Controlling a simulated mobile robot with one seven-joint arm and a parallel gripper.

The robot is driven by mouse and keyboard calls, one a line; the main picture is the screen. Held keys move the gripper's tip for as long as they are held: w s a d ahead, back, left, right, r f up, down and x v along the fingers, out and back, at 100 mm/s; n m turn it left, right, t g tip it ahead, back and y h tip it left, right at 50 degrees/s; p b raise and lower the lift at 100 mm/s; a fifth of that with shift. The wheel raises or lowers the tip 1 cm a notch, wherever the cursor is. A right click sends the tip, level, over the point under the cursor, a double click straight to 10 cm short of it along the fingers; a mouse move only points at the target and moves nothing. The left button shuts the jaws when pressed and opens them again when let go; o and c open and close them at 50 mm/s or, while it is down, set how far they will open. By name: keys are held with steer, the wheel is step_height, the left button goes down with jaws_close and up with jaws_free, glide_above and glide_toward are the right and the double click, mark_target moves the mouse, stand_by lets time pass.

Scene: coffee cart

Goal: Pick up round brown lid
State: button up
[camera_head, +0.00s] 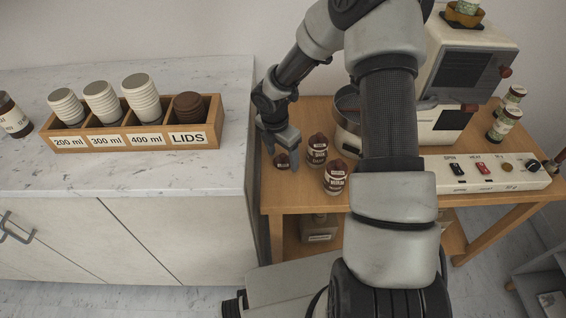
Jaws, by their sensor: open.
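Round brown lids (188,104) sit stacked in the right-hand compartment of a wooden organizer (134,144), above its "LIDS" label. The top lid shows at the stack's top; how many lie below cannot be told. My gripper (283,160) is to the right of the organizer, past the marble counter's right edge. It points down over the wooden table, close to a small dark-topped jar (282,161). It is open, and I see nothing held between the fingers. The arm links cover part of the table.
Stacks of white cups (142,97) fill the other compartments. A dark-capped bottle (13,117) stands left of the organizer. Labelled jars (335,178) stand on the wooden table (277,200) near my gripper. The marble counter (160,178) is clear in front of the organizer.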

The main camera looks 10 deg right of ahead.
steer(key=c, duration=1.1)
steer(key=shift+c, duration=0.2)
